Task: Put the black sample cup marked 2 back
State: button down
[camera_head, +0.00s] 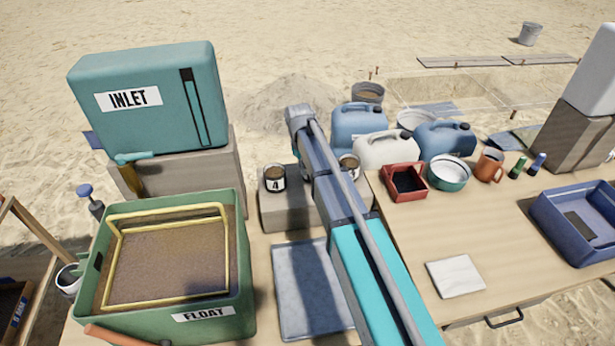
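A dark sample cup with a white label marked 4 (273,185) stands on a grey block (288,212) near the middle of the bench. A second cup (348,163) stands on the right of my arm, partly hidden by it, and I cannot read its mark. No cup marked 2 can be made out. My arm reaches from the bottom right up to the middle and covers part of the block. My gripper does not show; the arm may hide it.
A green FLOAT tub (243,270) with a yellow frame stands at left, below the teal INLET tank (145,125). A grey-blue mat (290,290) lies in front of the block. Blue and white jugs (385,150), a red tray (404,195) and a blue crate (548,222) stand at right.

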jog(key=shift+f+b, duration=0.55)
jog(key=shift+f, duration=0.3)
jog(key=shift+f, duration=0.15)
jog(key=c, duration=0.8)
grip_release()
jog(key=shift+r, duration=0.2)
notch_tip(320, 180, up, 12)
jog(key=w+a+p, duration=0.1)
jog(key=p, duration=1.1)
jog(key=shift+w, duration=0.2)
jog(key=shift+f, duration=0.1)
